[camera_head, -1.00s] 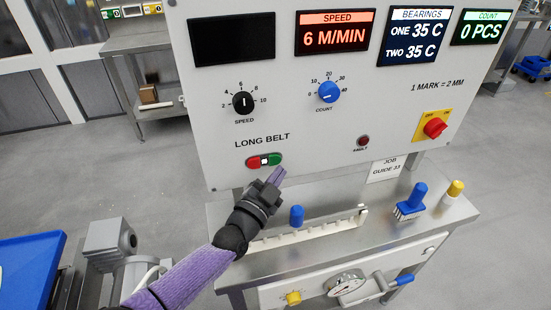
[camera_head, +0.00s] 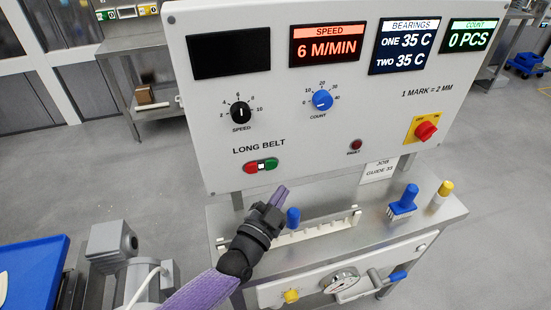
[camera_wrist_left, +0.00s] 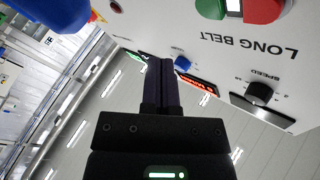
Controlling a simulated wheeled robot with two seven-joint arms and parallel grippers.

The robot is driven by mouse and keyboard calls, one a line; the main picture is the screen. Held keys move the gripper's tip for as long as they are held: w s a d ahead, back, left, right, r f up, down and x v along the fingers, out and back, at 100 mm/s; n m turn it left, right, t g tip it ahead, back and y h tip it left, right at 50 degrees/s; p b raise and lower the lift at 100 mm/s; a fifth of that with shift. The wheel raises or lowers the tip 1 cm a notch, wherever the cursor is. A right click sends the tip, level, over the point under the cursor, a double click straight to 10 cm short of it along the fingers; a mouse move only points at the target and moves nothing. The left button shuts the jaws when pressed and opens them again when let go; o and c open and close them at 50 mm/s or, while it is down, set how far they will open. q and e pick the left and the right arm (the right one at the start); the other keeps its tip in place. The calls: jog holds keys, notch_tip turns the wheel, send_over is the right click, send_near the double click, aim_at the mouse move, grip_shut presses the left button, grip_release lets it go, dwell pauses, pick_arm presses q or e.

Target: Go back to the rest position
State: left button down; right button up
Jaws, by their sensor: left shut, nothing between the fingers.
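My left gripper (camera_head: 278,197) is shut and empty in the head view. It is in front of the lower edge of the white control panel (camera_head: 310,125), below and right of the red and green LONG BELT buttons (camera_head: 261,166), and apart from them. In the left wrist view the closed fingers (camera_wrist_left: 162,85) show in the middle. The same buttons show at the top right of the wrist view (camera_wrist_left: 240,8). My right gripper is in neither view.
Below the panel is a steel table (camera_head: 380,228) with a white notched rail (camera_head: 315,230), a blue knob (camera_head: 293,216), a blue brush (camera_head: 404,202) and a yellow-capped bottle (camera_head: 441,195). A dial gauge (camera_head: 341,281) is on its front. A grey motor (camera_head: 112,243) and blue tray (camera_head: 30,270) are left.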

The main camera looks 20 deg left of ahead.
pick_arm(q)
jog(key=s+d+f+n+g+h, duration=0.1)
jog(key=s+d+f+g, duration=0.2)
jog(key=s+g, duration=0.2)
jog(key=s+d+f+g+h, duration=0.1)
jog(key=s+d+f+g, duration=0.1)
jog(key=s+d+g, duration=0.3)
jog(key=s+a+n+g+y, duration=0.3)
jog(key=s+a, duration=0.2)
jog(key=s, duration=0.3)
jog(key=s+a+n+g+y, duration=0.35)
jog(key=s+a, duration=0.25)
jog(key=s, duration=0.2)
notch_tip(320, 180, down, 17)
jog(key=s, duration=0.1)
jog(key=s+a+f+g, duration=0.2)
jog(key=s+f, duration=0.9)
jog(key=s, duration=0.3)
jog(key=shift+s+a+f, duration=0.15)
jog(key=shift+a+f, duration=0.1)
jog(key=shift+f, duration=0.1)
